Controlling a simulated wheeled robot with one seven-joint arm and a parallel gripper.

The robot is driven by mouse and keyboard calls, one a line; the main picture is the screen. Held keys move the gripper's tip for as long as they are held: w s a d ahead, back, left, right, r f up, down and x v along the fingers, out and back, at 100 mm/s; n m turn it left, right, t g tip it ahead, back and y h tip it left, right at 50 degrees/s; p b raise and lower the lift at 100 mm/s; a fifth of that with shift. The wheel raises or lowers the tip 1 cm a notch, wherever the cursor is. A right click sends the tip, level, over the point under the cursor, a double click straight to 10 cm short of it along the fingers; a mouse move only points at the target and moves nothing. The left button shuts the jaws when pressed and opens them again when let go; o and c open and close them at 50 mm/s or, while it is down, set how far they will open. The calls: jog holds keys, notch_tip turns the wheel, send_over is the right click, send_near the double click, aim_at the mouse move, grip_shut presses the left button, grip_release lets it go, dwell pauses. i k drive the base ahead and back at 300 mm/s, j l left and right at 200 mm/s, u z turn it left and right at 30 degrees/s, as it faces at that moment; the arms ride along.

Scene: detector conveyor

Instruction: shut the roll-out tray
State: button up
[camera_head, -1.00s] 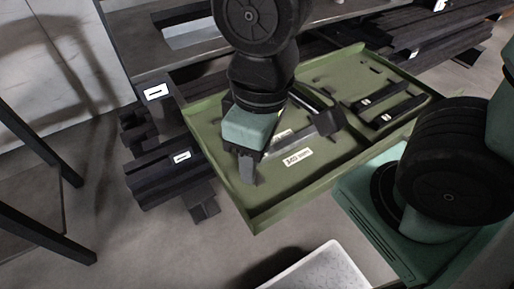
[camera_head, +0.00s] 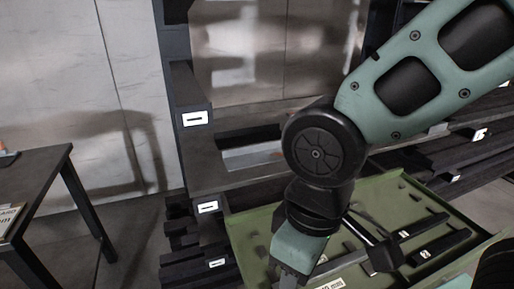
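The roll-out tray (camera_head: 248,222) is a shallow green tray with low walls. It is pulled out from the dark rack at the lower right of the head view, and its front part is cut off by the picture's bottom edge. My gripper (camera_head: 287,283) hangs over the left part of the tray, pointing down. Its fingertips are at or past the bottom edge, so I cannot tell whether it is open, or whether it touches the tray. Dark bars with white labels (camera_head: 425,252) lie in the right part of the tray. My arm hides part of the tray's middle.
The dark rack (camera_head: 180,95) has white labels on its left post, and a shelf with a pale bin (camera_head: 250,157) above the tray. Dark rails (camera_head: 440,160) run along the right. A dark table (camera_head: 45,170) stands at the left, with bare floor between it and the rack.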

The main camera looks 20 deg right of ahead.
aim_at(395, 201)
jog(key=z, duration=1.45)
